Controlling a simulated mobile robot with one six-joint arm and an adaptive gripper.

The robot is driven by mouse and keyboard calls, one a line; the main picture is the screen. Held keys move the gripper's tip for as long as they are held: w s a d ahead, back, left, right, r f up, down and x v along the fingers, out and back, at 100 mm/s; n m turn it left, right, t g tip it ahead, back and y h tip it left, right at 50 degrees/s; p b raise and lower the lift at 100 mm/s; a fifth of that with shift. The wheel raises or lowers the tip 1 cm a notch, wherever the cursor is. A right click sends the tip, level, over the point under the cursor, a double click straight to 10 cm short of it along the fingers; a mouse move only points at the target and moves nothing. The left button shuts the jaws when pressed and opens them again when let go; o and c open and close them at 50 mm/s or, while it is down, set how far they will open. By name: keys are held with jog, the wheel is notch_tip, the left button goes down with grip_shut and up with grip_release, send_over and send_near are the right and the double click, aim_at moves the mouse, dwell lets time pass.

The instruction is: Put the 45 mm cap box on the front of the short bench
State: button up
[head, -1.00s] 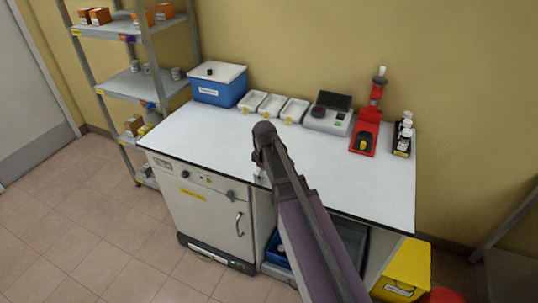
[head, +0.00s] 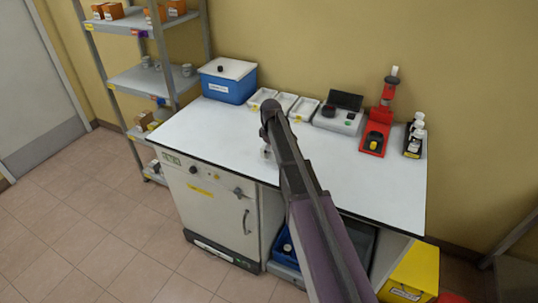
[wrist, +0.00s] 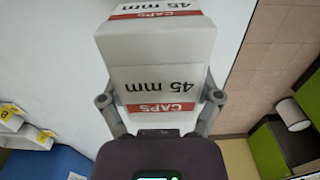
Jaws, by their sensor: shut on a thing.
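A white cap box (wrist: 155,45) with a red band, marked "45 mm" and "CAPS", fills the middle of the wrist view. My gripper (wrist: 160,100) is shut on it, one finger on each side. In the head view my arm hides the box and most of the gripper. The short bench (head: 205,135) has a white top with a dark front edge. My arm reaches over its middle. The wrist view does not show clearly whether the box touches the bench.
Along the bench's back stand a blue box (head: 227,88), white trays (head: 303,109), a grey device (head: 338,118), a red press (head: 377,135) and a bottle rack (head: 414,140). The front left of the bench top is clear. A shelf rack (head: 140,78) stands left.

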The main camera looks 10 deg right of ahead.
jog(key=shift+w+d, duration=0.1)
jog(key=shift+w, duration=0.6)
jog(key=shift+w, duration=0.1)
jog(key=shift+w+f, duration=0.1)
jog(key=shift+w, duration=0.2)
jog(key=shift+w+d+f+b, duration=0.1)
jog(key=shift+w+f+b, duration=0.2)
jog(key=shift+f+b, duration=1.5)
jog(key=shift+b, duration=0.1)
jog(key=shift+f, duration=0.2)
jog(key=o, duration=0.9)
jog(key=shift+r, duration=0.1)
jog(key=shift+o, duration=0.2)
jog(key=shift+r, duration=0.15)
